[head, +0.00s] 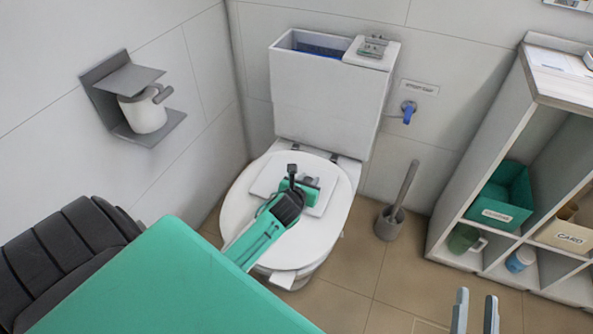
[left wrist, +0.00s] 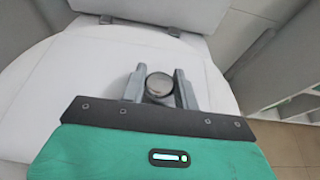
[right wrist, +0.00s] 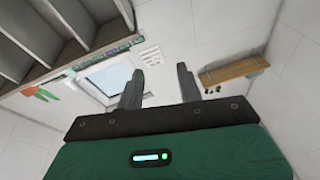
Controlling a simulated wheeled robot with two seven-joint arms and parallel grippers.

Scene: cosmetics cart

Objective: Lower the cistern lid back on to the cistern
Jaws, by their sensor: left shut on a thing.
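The cistern (head: 325,100) stands against the back wall. Its top is open on the left, with blue inside, and a white piece (head: 365,62) with metal fittings covers the right end. The cistern lid (head: 268,180) is a flat white plate over the closed toilet seat; I cannot tell whether it touches the seat. My left gripper (head: 312,183) is shut on the lid's round metal knob (left wrist: 158,85), with one finger on each side in the left wrist view (left wrist: 158,88). My right gripper (head: 475,312) is open and empty at the lower right, its fingers apart in the right wrist view (right wrist: 158,90).
A paper holder (head: 135,95) is on the left wall. A toilet brush (head: 393,215) stands right of the toilet, below a blue-handled valve (head: 408,110). A shelf unit (head: 530,150) with boxes and cups is at the right. Floor is bare between brush and shelf.

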